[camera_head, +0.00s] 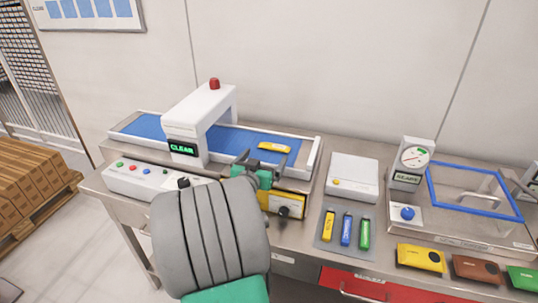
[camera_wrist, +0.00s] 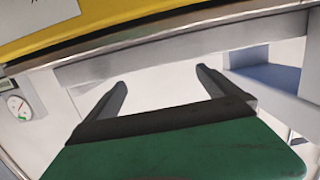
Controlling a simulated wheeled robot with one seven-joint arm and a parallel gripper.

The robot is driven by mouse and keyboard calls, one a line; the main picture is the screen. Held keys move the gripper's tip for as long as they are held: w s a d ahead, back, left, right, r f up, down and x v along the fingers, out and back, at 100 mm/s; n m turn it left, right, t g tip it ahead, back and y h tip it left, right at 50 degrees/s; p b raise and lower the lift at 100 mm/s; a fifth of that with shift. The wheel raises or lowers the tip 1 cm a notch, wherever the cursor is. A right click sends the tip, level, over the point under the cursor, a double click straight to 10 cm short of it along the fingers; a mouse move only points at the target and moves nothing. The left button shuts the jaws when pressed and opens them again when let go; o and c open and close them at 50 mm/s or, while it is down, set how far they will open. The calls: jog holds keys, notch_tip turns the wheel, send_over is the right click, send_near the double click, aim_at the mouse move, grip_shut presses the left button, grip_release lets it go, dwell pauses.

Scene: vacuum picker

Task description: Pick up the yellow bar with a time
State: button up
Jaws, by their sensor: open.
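A yellow bar (camera_head: 274,146) lies on the blue belt near the right end of the conveyor (camera_head: 310,160). A second yellow bar (camera_head: 328,224) lies beside a blue and a green one on a grey mat. I cannot read a time on either bar. My gripper (camera_head: 260,160) is open and empty at the conveyor's front edge, just short of the bar on the belt. In the wrist view its two fingers (camera_wrist: 162,82) stand apart with nothing between them. A yellow surface with a white label (camera_wrist: 60,22) fills the top left there; I cannot tell what it is.
A white arch (camera_head: 188,120) with a green CLEAR display and red lamp spans the belt. A yellow box with a black knob (camera_head: 290,200) is at the conveyor's front. A white box (camera_head: 352,177), a dial gauge (camera_head: 412,160) and a blue-framed clear lid (camera_head: 475,190) stand right.

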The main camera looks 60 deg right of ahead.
aim_at(272, 153)
jog(key=p+x, duration=0.3)
jog(key=x, duration=0.5)
jog(key=shift+s+f, duration=0.15)
jog(key=shift+s, duration=0.05)
jog(key=shift+c, duration=0.2)
jog(key=c, duration=1.3)
jog(key=shift+o, duration=0.2)
